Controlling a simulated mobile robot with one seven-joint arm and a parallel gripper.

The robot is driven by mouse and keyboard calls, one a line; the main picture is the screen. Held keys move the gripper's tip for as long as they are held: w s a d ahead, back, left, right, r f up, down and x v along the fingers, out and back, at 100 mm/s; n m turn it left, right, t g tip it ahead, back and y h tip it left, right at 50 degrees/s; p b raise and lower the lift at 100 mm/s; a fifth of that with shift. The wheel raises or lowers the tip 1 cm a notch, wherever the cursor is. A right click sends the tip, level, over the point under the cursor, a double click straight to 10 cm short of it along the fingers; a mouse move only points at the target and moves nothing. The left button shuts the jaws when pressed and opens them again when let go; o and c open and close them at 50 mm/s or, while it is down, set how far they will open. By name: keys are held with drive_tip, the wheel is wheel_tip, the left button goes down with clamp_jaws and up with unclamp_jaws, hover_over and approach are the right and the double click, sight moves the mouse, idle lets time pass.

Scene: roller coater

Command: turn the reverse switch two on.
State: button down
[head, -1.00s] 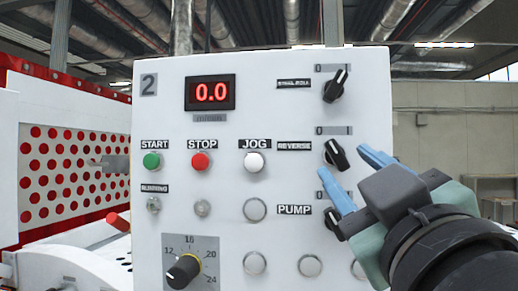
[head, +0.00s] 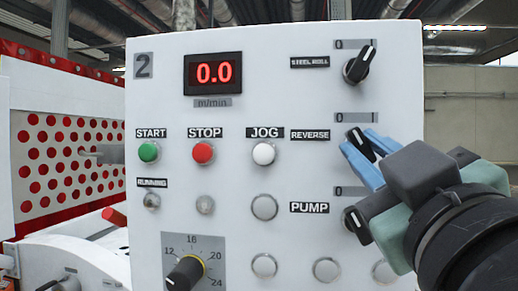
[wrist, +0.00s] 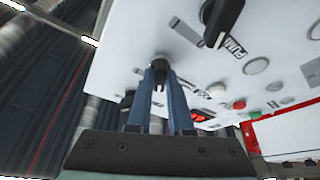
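The reverse switch (head: 358,141) is a black knob with a white line, right of the REVERSE label (head: 310,134) on the white panel marked 2. Its line points up and left, toward the 0 of the scale above. My gripper (head: 370,153) has its blue fingers on either side of this knob, coming from the lower right. The fingers are close together and look shut on the knob, hiding part of it. In the wrist view the knob (wrist: 160,62) is between the fingertips of my gripper (wrist: 160,75).
The steel roll switch (head: 358,64) is above, and the pump switch (head: 352,219) is just below, partly behind my gripper. Start (head: 149,152), stop (head: 203,152) and jog (head: 264,153) buttons are to the left. The display (head: 213,73) reads 0.0. A speed dial (head: 186,272) is lower left.

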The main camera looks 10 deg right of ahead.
drive_tip(key=shift+m, duration=0.4)
drive_tip(key=m+h+b, duration=0.1)
drive_tip(key=m+h, duration=0.1)
drive_tip(key=m, duration=0.1)
drive_tip(key=shift+a+m, duration=0.15)
drive_tip(key=shift+m, duration=0.15)
drive_tip(key=m+h, duration=0.2)
drive_tip(key=m, duration=0.2)
drive_tip(key=shift+h, duration=0.3)
drive_tip(key=m+g+h, duration=0.1)
drive_tip(key=m+h, duration=0.1)
drive_tip(key=m, duration=0.2)
drive_tip(key=m+g+h, duration=0.1)
drive_tip(key=m+h, duration=0.1)
drive_tip(key=m, duration=0.3)
drive_tip(key=shift+w+a+b, duration=0.1)
drive_tip(key=shift+a+b, duration=0.05)
drive_tip(key=shift+b, duration=0.2)
drive_tip(key=shift+r+g, duration=0.1)
drive_tip(key=shift+g, duration=0.2)
drive_tip(key=c, duration=0.8)
unclamp_jaws()
drive_tip(key=shift+f, duration=0.2)
